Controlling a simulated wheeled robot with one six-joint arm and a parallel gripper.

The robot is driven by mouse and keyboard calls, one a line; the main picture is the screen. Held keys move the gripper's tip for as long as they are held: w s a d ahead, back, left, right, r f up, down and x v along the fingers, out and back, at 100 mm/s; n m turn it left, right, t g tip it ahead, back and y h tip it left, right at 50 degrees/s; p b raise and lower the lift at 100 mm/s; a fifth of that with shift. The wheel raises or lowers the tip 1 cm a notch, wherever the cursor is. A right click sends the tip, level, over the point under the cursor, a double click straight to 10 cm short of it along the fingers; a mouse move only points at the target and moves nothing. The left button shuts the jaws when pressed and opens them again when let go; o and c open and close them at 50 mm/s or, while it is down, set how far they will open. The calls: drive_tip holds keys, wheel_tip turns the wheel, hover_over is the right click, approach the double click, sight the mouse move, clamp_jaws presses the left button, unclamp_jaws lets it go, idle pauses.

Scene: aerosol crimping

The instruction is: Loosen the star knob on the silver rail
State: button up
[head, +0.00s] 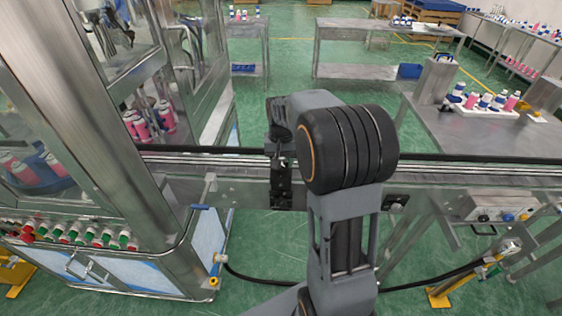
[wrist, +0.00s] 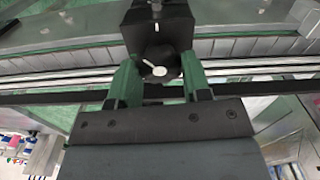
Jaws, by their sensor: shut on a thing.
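The star knob (wrist: 162,58) is dark with a pale mark on its face, and it sits on a black block (wrist: 160,30) in the wrist view. My gripper (wrist: 160,74) has its two green fingers on either side of the knob and is shut on it. In the head view the black bracket (head: 281,192) hangs at the front of the silver rail (head: 470,172). My arm's end hides the knob and most of my fingers there.
A glass-walled machine (head: 110,130) with a row of coloured buttons (head: 75,234) stands on the left. A metal table (head: 490,135) holding a white tray of bottles is at the right. A small control box (head: 500,207) sits right of my arm. Open green floor lies behind the rail.

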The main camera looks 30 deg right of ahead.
drive_tip(key=n, duration=0.5)
drive_tip(key=shift+n, duration=0.3)
drive_tip(key=shift+a+n+b, duration=0.1)
drive_tip(key=shift+n+b, duration=0.2)
drive_tip(key=shift+n, duration=1.8)
drive_tip(key=shift+r, duration=0.1)
drive_tip(key=o, duration=0.9)
drive_tip(key=shift+o, duration=0.2)
wheel_tip(320, 180, up, 14)
drive_tip(key=shift+b, duration=0.3)
drive_tip(key=shift+f, duration=0.2)
